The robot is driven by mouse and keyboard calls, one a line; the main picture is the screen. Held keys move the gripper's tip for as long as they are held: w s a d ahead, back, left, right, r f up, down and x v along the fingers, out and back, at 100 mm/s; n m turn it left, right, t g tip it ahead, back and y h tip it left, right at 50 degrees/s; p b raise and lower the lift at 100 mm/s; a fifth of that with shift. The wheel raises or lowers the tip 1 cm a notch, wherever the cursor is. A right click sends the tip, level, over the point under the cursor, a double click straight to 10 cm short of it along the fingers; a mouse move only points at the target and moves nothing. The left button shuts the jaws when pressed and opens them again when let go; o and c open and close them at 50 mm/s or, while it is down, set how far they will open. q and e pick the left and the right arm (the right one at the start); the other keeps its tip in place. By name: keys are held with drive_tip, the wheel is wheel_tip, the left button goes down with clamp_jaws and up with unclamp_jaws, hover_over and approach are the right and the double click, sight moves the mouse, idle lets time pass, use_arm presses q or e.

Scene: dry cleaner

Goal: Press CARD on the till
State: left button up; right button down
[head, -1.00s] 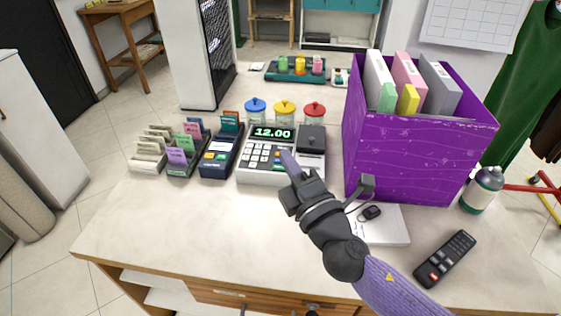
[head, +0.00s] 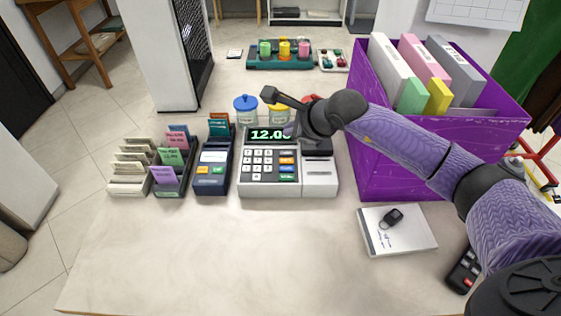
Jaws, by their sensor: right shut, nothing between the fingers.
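The till (head: 268,188) stands in the middle of the counter. Its lit green display (head: 266,134) shows 12.0, with the last digit hidden by my right gripper. Its keypad has white keys on the left and a column of coloured keys (head: 287,168) on the right, whose labels are too small to read. My right gripper (head: 268,94) is shut and empty. In the picture its tip covers part of the jars behind the till, above the display and apart from the keys. My right arm reaches in from the right and hides the till's upper right part. My left gripper is out of view.
A blue-lidded jar (head: 246,108) stands behind. A purple box (head: 385,170) of binders stands right. A notebook (head: 395,238) lies in front of the box.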

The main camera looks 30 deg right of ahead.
sight(289, 169)
wheel_tip(289, 169, down, 9)
drive_tip(key=b, duration=0.6)
drive_tip(key=shift+b, duration=0.3)
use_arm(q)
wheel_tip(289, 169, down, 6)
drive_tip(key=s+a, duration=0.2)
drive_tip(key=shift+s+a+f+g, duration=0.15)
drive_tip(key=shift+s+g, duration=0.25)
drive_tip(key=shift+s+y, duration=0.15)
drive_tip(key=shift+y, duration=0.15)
use_arm(e)
drive_tip(key=shift+r, duration=0.1)
idle(0.3)
drive_tip(key=shift+f+b, duration=0.3)
drive_tip(key=shift+f, duration=0.2)
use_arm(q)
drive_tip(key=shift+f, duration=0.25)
